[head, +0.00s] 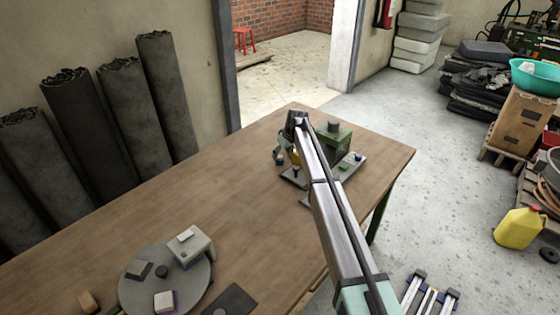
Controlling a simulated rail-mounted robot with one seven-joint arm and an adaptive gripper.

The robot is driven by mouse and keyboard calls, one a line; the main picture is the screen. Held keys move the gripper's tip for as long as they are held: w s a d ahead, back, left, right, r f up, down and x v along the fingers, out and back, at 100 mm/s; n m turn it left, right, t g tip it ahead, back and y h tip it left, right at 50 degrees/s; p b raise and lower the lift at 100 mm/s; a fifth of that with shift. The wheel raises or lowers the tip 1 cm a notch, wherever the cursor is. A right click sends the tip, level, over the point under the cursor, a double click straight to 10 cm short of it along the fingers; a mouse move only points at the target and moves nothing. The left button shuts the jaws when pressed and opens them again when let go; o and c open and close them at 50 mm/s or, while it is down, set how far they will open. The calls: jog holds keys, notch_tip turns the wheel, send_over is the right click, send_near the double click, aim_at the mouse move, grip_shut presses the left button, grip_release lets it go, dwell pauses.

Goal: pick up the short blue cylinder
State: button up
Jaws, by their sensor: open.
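A small blue piece (358,157), which looks like a short cylinder, stands on a grey plate (350,167) at the far end of the wooden table, right of my arm. Another small bluish piece (279,157) shows left of my arm; its shape is too small to tell. My gripper (295,170) points down over the left part of this area, partly hidden by my arm links. It is open, and I see nothing held in it. Whether it touches anything below is hidden.
A green block (334,138) with a dark round piece on top stands close behind my arm. A round grey disc (135,290) bearing several blocks lies at the near left of the table (220,205). Dark sheet rolls (125,100) lean on the left wall. The table's middle is clear.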

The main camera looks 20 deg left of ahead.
aim_at(280, 156)
jog(key=p+x, duration=0.1)
jog(key=x, duration=0.3)
jog(key=shift+d, duration=0.1)
grip_shut()
jog(key=shift+r, duration=0.1)
